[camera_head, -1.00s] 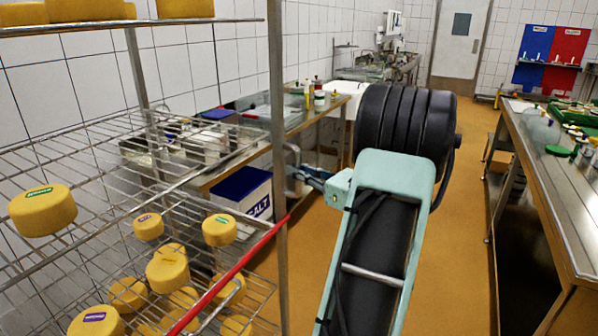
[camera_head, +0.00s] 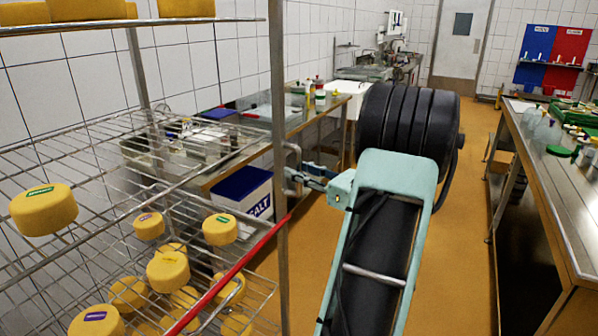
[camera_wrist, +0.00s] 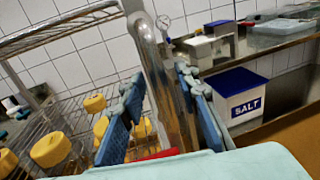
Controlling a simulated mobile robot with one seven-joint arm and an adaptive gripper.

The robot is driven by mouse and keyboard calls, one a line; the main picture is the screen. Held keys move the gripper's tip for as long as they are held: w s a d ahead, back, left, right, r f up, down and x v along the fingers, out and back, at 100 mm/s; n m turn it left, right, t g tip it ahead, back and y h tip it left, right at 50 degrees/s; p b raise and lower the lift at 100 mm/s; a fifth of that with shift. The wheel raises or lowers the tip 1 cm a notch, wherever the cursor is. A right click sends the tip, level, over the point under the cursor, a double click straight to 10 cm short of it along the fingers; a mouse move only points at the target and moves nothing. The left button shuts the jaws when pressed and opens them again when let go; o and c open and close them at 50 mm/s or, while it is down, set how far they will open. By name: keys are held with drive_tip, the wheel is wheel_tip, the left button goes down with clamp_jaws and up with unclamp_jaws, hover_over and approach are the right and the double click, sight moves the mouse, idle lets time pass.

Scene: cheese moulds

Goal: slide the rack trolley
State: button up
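The rack trolley (camera_head: 279,120) stands at the left, a steel frame with wire shelves that hold yellow cheeses. It has a tubular handle (camera_head: 293,150) beside its near upright. My gripper (camera_head: 308,177) is at this handle, at the end of my pale green arm. In the wrist view my gripper (camera_wrist: 163,88) has its two blue fingers spread, one on each side of the trolley's steel tubing (camera_wrist: 165,85). A gap shows on the left finger's side; contact on the right side is unclear. A red bar (camera_head: 235,270) runs along the trolley's lower shelf edge.
A salt box (camera_head: 243,190) with a blue lid stands behind the trolley, under a wall bench (camera_head: 330,108). A steel table (camera_head: 555,190) with green trays lies at the right. Orange floor (camera_head: 460,240) is clear between the table and my arm.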

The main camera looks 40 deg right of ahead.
drive_tip(key=s+d, duration=0.1)
drive_tip(key=s, duration=1)
drive_tip(key=shift+s, duration=0.25)
